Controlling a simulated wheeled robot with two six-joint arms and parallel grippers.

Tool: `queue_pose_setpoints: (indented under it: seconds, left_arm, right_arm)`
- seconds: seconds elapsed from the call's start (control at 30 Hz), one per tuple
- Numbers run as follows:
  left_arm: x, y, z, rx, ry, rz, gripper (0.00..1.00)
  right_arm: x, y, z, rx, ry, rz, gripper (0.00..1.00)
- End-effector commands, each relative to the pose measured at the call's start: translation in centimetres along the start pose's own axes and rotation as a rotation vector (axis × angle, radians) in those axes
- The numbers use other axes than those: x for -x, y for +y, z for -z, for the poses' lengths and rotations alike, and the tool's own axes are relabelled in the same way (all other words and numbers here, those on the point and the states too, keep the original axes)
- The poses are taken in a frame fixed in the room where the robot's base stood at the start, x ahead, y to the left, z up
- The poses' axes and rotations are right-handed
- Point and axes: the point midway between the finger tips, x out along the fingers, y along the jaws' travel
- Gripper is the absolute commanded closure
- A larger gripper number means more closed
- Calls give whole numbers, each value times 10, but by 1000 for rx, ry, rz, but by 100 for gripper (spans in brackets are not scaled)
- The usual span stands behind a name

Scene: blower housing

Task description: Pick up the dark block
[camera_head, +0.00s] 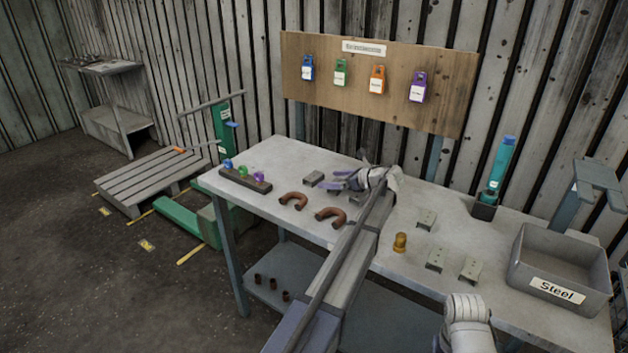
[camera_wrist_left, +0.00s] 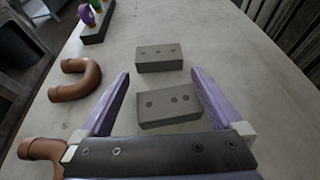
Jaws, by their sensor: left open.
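Two dark grey blocks with small holes lie on the table in the left wrist view, and I cannot tell which one the task means. The nearer block (camera_wrist_left: 169,106) lies between my left gripper's fingers as seen from the wrist. The farther block (camera_wrist_left: 160,57) lies just beyond the fingertips. In the head view one block (camera_head: 314,179) shows to the left of the fingertips; the other is largely hidden by the gripper. My left gripper (camera_head: 337,181) is open, with its purple fingers (camera_wrist_left: 160,74) apart and nothing clamped.
Two brown curved pipes (camera_head: 293,200) (camera_head: 330,216) lie near the table's front edge. A dark holder with coloured pieces (camera_head: 245,179) stands at the left end. Grey brackets (camera_head: 427,219), a brass part (camera_head: 400,242) and a "Steel" bin (camera_head: 556,289) are to the right.

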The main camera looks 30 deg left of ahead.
Motion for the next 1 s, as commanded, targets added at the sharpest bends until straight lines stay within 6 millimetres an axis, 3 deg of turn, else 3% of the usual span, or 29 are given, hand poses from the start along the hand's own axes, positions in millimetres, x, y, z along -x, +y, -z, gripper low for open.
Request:
queue_pose_setpoints:
  seconds: [0.3, 0.57, 1.0]
  left_arm:
    - [-44, 1, -1, 1, 1, -1, 0]
    - [-46, 1, -2, 0, 1, 1, 1]
    - [-46, 2, -2, 1, 1, 1, 51]
  right_arm:
    - [-16, -2, 1, 0, 0, 0, 50]
    - [-15, -1, 1, 0, 0, 0, 50]
    - [-15, -1, 1, 0, 0, 0, 50]
